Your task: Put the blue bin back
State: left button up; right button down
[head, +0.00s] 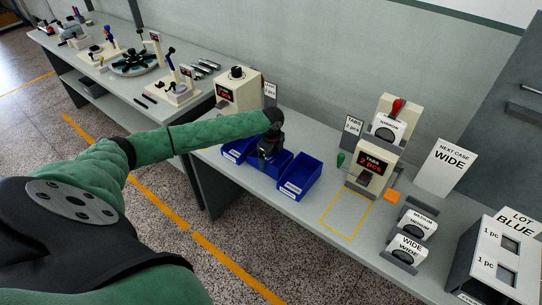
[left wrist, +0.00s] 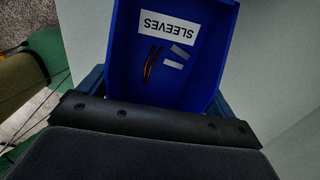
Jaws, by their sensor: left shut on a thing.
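Three blue bins stand side by side near the front of the bench: a left bin (head: 233,153), a middle bin (head: 267,167) and a right bin (head: 299,179). My left gripper (head: 266,152) comes down over the middle bin and is shut on it. In the left wrist view the held bin (left wrist: 125,65) bears a white label that reads SLEEVES, upside down. Inside it lie a few thin orange-brown pieces and small grey strips. The gripper body hides the near wall. I cannot tell whether this bin touches the bench. My right gripper is not in view.
An empty yellow outline (head: 345,213) is marked on the bench right of the bins. A cream box (head: 238,90) stands behind the bins.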

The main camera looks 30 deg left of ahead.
pick_arm(q)
jog(key=shift+f, duration=0.15)
jog(key=o, duration=0.8)
jog(key=shift+r, duration=0.35)
jog(key=shift+r+b, duration=2)
jog(key=shift+r, duration=3.85)
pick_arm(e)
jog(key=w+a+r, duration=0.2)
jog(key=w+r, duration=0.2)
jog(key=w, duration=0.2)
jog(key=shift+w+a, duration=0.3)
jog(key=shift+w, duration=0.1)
